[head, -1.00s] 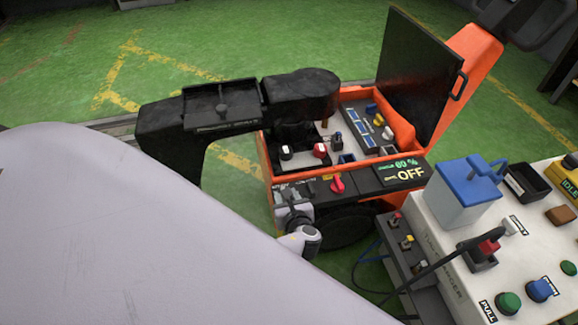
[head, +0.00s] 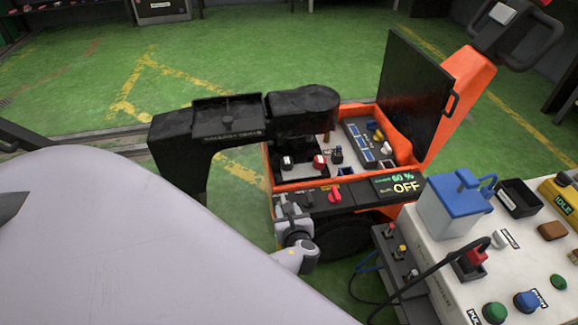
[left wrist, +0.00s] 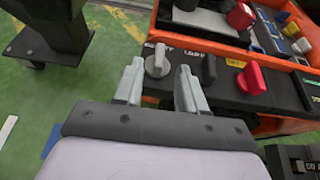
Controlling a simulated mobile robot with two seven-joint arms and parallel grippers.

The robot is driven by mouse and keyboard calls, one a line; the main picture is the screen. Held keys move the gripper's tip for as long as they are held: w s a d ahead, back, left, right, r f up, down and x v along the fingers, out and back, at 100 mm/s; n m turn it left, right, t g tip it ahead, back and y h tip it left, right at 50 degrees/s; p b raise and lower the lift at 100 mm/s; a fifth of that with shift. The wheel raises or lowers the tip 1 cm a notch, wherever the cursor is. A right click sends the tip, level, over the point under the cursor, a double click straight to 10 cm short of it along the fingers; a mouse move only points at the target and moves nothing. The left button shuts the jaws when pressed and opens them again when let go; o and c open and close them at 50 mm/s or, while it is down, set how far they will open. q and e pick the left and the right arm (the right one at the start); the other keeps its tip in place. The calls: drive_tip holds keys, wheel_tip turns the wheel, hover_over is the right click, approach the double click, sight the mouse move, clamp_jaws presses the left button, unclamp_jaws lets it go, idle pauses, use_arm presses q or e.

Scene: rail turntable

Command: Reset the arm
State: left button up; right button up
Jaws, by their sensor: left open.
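A black jointed arm (head: 228,118) stands at the left of an orange case (head: 445,120) and reaches over its open top. The case's front panel has a red knob (head: 335,195), also in the left wrist view (left wrist: 252,78), and a grey knob (left wrist: 158,62). A display (head: 398,184) reads "60 %" and "OFF". My left gripper (head: 290,204) is at the panel's left end. In the left wrist view its open fingers (left wrist: 159,72) point at the grey knob, one tip on each side; contact cannot be told. My right gripper is out of view.
A white console (head: 470,265) with coloured buttons, a blue-lidded box (head: 457,205) and a black cable stands close at the right. The case's black lid (head: 412,85) is raised. Several small switches and knobs fill the case. Green floor is clear behind.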

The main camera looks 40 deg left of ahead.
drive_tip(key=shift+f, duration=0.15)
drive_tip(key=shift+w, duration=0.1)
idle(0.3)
use_arm(q)
drive_tip(key=s+d+r+n+g+h, duration=0.2)
drive_tip(key=s+n, duration=0.5)
drive_tip(key=n, duration=0.1)
drive_tip(key=s+d+r+n+g+h, duration=0.1)
drive_tip(key=s+d+n+g+h, duration=0.15)
drive_tip(key=s+n, duration=0.5)
drive_tip(key=s+d+r+n+h, duration=0.6)
drive_tip(key=s+d+r+n, duration=0.15)
drive_tip(key=s+r, duration=0.35)
drive_tip(key=w+d+f+t+h, duration=0.35)
drive_tip(key=w+f+t, duration=0.25)
drive_tip(key=w, duration=0.2)
wheel_tip(320, 180, up, 16)
drive_tip(key=a+y+p, duration=0.1)
drive_tip(key=p, duration=1.7)
drive_tip(key=shift+s+a+p, duration=0.2)
drive_tip(key=shift+p, duration=0.2)
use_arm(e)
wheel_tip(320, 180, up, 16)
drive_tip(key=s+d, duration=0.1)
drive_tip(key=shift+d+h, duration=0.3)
